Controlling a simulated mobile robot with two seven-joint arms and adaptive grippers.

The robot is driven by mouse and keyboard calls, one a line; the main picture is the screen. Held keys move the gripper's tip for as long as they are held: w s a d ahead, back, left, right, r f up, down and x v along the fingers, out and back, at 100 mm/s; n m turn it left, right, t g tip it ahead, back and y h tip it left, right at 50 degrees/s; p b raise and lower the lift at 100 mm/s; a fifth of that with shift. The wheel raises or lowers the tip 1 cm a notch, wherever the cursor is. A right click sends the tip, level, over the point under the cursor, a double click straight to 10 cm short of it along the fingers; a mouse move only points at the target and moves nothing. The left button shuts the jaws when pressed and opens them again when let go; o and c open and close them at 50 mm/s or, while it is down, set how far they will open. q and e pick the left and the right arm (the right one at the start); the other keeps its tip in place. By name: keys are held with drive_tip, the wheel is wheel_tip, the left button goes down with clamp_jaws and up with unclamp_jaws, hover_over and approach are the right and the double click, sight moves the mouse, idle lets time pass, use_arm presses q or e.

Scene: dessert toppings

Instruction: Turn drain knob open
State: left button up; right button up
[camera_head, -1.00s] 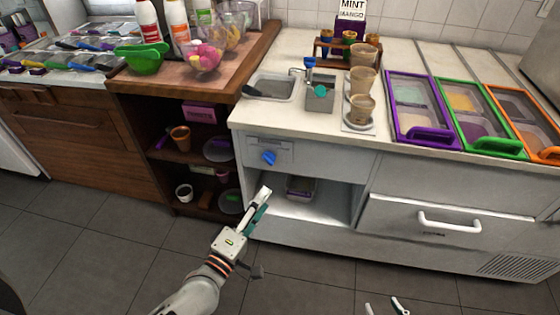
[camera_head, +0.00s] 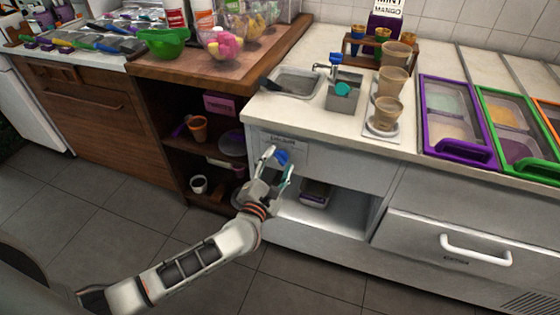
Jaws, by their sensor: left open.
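The blue drain knob (camera_head: 281,157) sits on a panel on the front of the white counter, below the small sink (camera_head: 297,82). My left gripper (camera_head: 278,163) is just below and in front of the knob. Its fingers are spread, one to the left of the knob and one below and to the right. I cannot tell whether either finger touches it. The knob's lower part is close to or partly hidden by the gripper. My right gripper is not in view.
The open shelf under the panel holds a container (camera_head: 315,192). A drawer with a white handle (camera_head: 475,249) is at the right. The brown shelf unit is at the left; the floor in front is clear.

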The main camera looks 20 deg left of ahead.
use_arm(q)
drive_tip(key=shift+w, duration=0.5)
drive_tip(key=c, duration=1.1)
drive_tip(key=shift+c, duration=0.2)
